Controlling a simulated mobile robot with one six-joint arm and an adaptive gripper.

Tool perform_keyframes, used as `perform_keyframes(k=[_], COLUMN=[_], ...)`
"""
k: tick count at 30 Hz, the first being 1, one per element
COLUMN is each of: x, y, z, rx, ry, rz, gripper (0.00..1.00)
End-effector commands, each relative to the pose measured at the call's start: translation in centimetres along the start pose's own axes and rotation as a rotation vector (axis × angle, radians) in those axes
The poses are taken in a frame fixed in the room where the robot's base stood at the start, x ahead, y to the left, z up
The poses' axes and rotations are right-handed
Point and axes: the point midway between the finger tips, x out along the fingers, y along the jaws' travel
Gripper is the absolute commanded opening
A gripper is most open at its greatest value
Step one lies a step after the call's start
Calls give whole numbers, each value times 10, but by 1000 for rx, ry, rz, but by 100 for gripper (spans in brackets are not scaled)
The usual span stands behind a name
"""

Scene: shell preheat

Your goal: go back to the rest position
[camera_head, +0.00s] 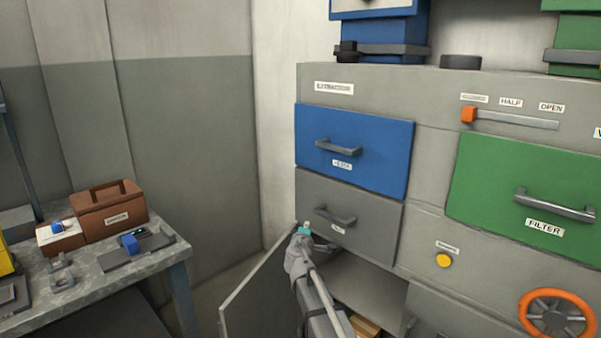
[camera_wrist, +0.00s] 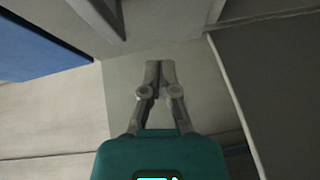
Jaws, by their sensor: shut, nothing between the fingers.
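My gripper (camera_wrist: 159,66) is shut in the wrist view, its two fingertips together and nothing between them. The fingers themselves are hard to make out in the head view. A grey door (camera_head: 262,297) stands open to the left of my arm. The open compartment (camera_head: 355,283) lies to the right of and behind my arm.
Above the grey drawer is a blue drawer (camera_head: 372,135); a green filter panel (camera_head: 525,190) is at right. An orange handwheel (camera_head: 556,316) and a yellow button (camera_head: 443,260) sit lower right. A workbench (camera_head: 95,275) with a brown toolbox (camera_head: 110,215) stands at left.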

Motion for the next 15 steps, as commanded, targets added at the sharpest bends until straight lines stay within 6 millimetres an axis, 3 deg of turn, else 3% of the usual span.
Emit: perform_keyframes(k=[1, 6, 15], x=[-8, -30, -97], y=[-2, -20, -72], z=[22, 90, 187], rx=[46, 225, 526], ry=[-53, -256, -608], rz=[-19, -113, -347], gripper=[0, 0, 0])
